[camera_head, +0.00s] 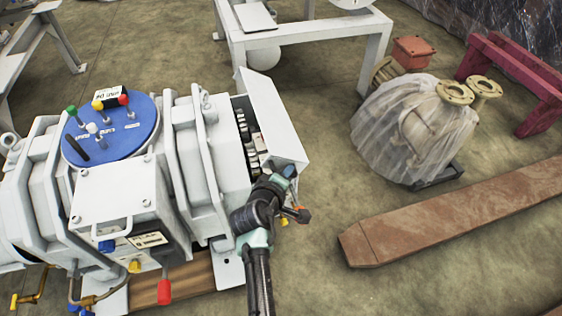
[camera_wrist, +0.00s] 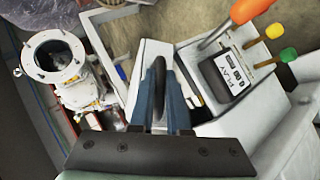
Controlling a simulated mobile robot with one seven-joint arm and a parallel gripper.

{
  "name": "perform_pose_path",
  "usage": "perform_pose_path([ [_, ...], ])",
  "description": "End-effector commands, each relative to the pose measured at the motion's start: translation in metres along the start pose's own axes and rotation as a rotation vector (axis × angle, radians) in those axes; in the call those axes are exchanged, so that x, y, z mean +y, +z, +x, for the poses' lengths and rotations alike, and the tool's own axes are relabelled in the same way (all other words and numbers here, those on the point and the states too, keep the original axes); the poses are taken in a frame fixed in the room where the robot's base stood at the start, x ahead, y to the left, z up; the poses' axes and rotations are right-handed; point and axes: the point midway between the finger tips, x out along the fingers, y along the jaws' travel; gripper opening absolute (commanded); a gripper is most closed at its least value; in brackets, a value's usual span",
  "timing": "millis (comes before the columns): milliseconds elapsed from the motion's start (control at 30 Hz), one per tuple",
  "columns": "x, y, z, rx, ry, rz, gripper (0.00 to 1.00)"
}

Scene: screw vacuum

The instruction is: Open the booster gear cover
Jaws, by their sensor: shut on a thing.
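The booster gear cover (camera_head: 277,112) is a white box-like panel at the right end of the white vacuum machine (camera_head: 212,160). It stands swung away from the housing, and a row of dark and light gear parts (camera_head: 250,140) shows in the gap. In the wrist view, my gripper (camera_wrist: 160,108) has its two blue fingers closed around a dark upright handle (camera_wrist: 159,72) in front of a white panel. In the head view my arm reaches the cover's lower right edge; the fingertips and handle are hidden there.
A blue round plate (camera_head: 110,135) with coloured knobs tops the machine. A white table (camera_head: 310,32) stands behind the cover. A plastic-wrapped part (camera_head: 412,130) and a rusty beam (camera_head: 460,210) lie to the right. Floor is clear between cover and beam.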

Motion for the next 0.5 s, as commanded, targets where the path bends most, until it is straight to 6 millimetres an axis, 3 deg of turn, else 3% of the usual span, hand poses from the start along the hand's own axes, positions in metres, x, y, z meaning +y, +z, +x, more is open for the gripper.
perform_pose_path([
  [33, 0.013, -0.001, -0.005, 0.005, -0.027, 0.029, 0.00],
  [500, 0.039, 0.021, 0.009, 0.093, -0.298, 0.310, 0.00],
])
